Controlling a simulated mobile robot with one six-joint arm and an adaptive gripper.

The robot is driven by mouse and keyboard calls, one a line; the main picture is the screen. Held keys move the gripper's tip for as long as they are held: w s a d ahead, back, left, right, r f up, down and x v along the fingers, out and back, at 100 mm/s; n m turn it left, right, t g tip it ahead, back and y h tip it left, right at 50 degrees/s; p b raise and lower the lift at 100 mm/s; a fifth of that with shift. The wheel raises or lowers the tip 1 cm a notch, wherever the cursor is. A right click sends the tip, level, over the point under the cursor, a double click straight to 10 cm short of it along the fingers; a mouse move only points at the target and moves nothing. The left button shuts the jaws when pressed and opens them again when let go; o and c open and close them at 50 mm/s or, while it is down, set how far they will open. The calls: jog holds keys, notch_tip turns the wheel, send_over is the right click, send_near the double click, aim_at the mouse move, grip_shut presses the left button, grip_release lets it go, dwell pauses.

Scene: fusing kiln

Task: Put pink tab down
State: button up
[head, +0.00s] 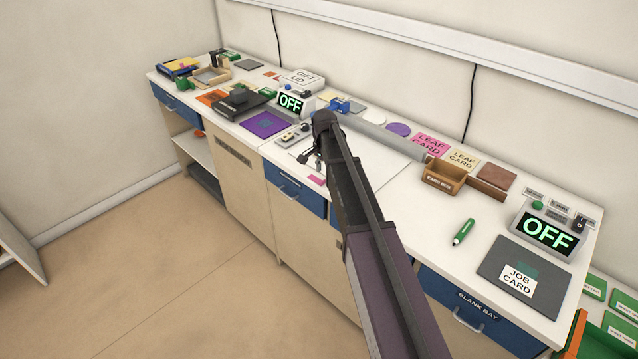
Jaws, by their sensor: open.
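A small flat pink piece (317,180), which looks like the pink tab, lies near the front edge of the white worktop, above a blue drawer. My gripper (311,162) is small and dark in the head view, just behind and slightly left of the pink piece. Its jaws are open, and I see nothing held in them. Whether a fingertip touches the pink piece is too small to tell. My arm hides part of the worktop to the right of it.
A grey bar (380,136) lies behind my arm. A switch block (290,136) and a purple sheet (264,124) lie to the left. A green pen (463,232) lies near the right front.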

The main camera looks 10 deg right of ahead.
aim_at(323, 181)
jog(key=shift+f+b, duration=1.95)
jog(key=shift+f, duration=0.25)
grip_shut()
